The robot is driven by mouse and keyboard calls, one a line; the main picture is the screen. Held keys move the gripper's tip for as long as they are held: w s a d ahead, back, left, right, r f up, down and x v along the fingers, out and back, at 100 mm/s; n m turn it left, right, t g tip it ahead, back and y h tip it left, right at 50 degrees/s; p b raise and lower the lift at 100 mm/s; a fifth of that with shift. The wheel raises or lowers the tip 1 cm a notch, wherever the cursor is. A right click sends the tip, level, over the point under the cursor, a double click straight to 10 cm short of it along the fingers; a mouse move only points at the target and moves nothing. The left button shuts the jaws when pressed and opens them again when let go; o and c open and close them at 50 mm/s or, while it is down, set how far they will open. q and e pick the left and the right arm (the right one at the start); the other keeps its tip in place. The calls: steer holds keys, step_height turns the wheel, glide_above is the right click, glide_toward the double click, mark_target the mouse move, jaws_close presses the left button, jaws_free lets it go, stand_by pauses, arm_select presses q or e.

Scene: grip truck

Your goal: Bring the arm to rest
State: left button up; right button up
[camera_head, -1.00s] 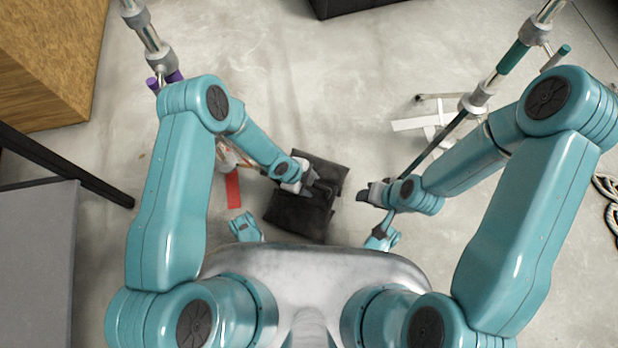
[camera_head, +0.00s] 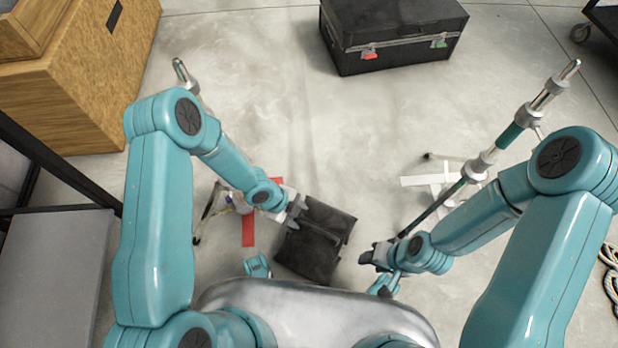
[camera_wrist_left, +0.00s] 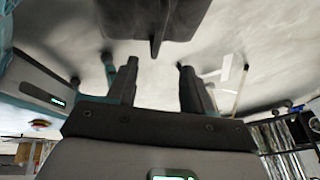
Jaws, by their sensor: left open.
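My left gripper (camera_head: 297,207) is at the upper left edge of a black, folded, bag-like object (camera_head: 318,238) on the floor. In the left wrist view, the two fingers of my left gripper (camera_wrist_left: 157,78) are spread with nothing between them. The black object (camera_wrist_left: 160,18) shows beyond the fingertips, with a gap between. My right gripper (camera_head: 376,256) is right of the black object, beside the lower end of a dark and green pole (camera_head: 440,203). I cannot tell whether it holds the pole.
A black case (camera_head: 395,40) stands at the back. A wooden crate (camera_head: 85,95) is at the upper left, and a grey-topped table (camera_head: 50,270) at the left. Red tape (camera_head: 248,230) and white tape (camera_head: 432,180) mark the floor. The middle floor is clear.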

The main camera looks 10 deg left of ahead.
arm_select(q)
steer(key=shift+a, duration=0.1)
steer(key=s+a+r+n+y, duration=0.1)
steer(key=s+a+r+n, duration=0.15)
steer(key=s+n, duration=0.65)
steer(key=s+a+r+n, duration=0.1)
steer(key=s+r+n, duration=0.25)
steer(key=n, duration=1.15)
step_height(320, 180, up, 30)
steer(key=p, duration=3)
steer(key=shift+w+d, duration=0.15)
steer(key=shift+d, duration=0.25)
steer(key=shift+f, duration=0.15)
steer(key=shift+c, duration=0.8)
